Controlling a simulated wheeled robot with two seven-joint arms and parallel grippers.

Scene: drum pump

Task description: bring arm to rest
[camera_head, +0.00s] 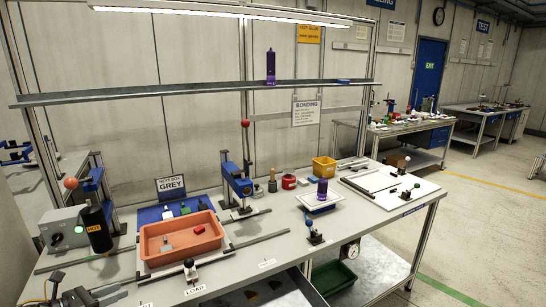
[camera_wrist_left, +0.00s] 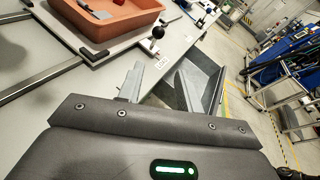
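My left gripper (camera_head: 116,293) is at the bottom left of the head view, by the front edge of the workbench (camera_head: 225,285). In the left wrist view its fingers (camera_wrist_left: 158,88) stand apart with nothing seen between them, so it looks open and empty. An orange tray (camera_head: 180,238) with a few small pieces lies on the bench, beyond the gripper and apart from it. The tray also shows at the top left of the left wrist view (camera_wrist_left: 92,28). My right gripper is not seen in either view.
A black-knobbed clamp (camera_head: 190,270) stands at the bench's front edge. A black bottle (camera_head: 97,228) and a grey box with a green light (camera_head: 63,229) are at left. A blue press (camera_head: 236,182) stands mid-bench. An open grey drawer (camera_head: 270,291) juts out below the front edge.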

